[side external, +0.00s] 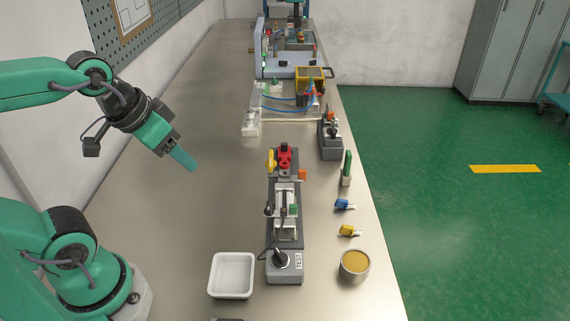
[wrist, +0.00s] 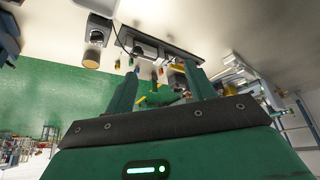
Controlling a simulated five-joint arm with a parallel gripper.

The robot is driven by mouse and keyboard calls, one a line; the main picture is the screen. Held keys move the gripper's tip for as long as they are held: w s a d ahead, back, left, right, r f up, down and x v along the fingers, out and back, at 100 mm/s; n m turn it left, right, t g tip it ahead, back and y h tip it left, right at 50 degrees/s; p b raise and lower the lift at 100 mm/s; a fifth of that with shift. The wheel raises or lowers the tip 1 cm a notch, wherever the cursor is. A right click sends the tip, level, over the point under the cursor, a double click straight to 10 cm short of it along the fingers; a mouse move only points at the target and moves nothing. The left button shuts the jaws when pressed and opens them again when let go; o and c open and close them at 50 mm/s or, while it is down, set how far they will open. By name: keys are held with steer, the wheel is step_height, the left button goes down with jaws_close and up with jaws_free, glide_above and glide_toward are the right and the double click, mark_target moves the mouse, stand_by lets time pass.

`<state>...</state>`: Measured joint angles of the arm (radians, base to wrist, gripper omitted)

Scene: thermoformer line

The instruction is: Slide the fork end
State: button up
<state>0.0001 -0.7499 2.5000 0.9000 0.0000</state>
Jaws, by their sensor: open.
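My gripper (side external: 184,160) is raised over the left part of the steel bench, pointing down to the right, apart from everything. In the wrist view, my gripper (wrist: 160,72) has two teal fingers spread apart with nothing held between them. A dark fixture (side external: 287,232) stands on the bench to the right of my gripper, with a pale metal slide area (side external: 284,193), a red part and a yellow part at its far end, and a grey switch box (side external: 285,267) at its near end. I cannot tell which part is the fork end.
A white tray (side external: 232,274) sits left of the switch box. A round tin (side external: 354,264), yellow (side external: 350,230) and blue (side external: 344,204) small parts and a green-topped holder (side external: 347,168) line the right edge. A grey block (side external: 330,140) and machine (side external: 290,62) stand farther back. The bench's left side is clear.

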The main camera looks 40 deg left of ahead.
steer(key=c, duration=0.5)
steer(key=m+g, duration=0.5)
steer(key=m, duration=0.4)
glide_above(303, 170)
steer(key=f, duration=1.1)
steer(key=shift+s+a+f, duration=0.15)
steer(key=shift+s, duration=0.15)
steer(key=shift+w+f+g, duration=0.3)
steer(key=shift+f, duration=0.2)
